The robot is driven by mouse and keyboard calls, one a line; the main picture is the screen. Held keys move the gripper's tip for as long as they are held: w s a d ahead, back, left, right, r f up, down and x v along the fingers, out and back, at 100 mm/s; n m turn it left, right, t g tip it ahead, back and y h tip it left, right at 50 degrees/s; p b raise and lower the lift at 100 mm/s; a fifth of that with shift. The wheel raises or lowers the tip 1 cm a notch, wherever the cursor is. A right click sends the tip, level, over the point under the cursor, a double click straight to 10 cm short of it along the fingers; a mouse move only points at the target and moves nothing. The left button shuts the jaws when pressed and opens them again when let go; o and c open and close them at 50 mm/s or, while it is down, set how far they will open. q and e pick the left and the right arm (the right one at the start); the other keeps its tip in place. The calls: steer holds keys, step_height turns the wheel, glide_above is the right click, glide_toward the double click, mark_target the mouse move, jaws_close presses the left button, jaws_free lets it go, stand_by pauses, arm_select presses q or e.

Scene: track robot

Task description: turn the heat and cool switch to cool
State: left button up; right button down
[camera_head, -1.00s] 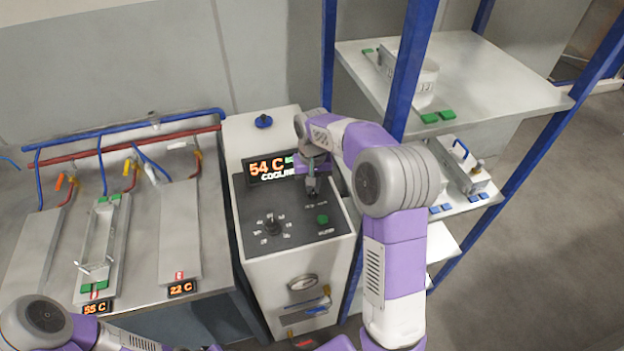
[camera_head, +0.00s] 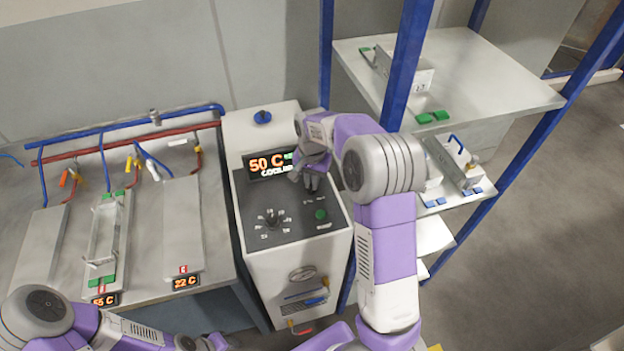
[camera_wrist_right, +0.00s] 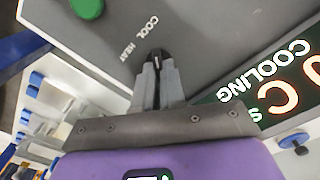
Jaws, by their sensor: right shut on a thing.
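The grey control panel (camera_head: 290,228) tops a white cabinet. Its display (camera_head: 270,165) reads 50 C and COOLING. The display also shows in part in the right wrist view (camera_wrist_right: 290,85). My right gripper (camera_head: 312,186) is at the panel's right side, just below the display. In the right wrist view its fingers (camera_wrist_right: 157,66) are shut on the small dark switch (camera_wrist_right: 158,54), beside the COOL and HEAT labels. The fingers hide most of the switch, so its exact angle cannot be told. My left arm shows at the lower left; its gripper is out of view.
A dial (camera_head: 271,222) and a green button (camera_head: 321,214) are on the panel. A blue knob (camera_head: 262,117) stands behind the display. A bench with metal plates (camera_head: 182,225) is left. A blue-framed shelf (camera_head: 480,80) stands right, close to my right arm.

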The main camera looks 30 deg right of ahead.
steer(key=c, duration=1.2)
jaws_free()
step_height(320, 180, up, 8)
steer(key=shift+f+p, duration=0.2)
steer(key=shift+p, duration=0.6)
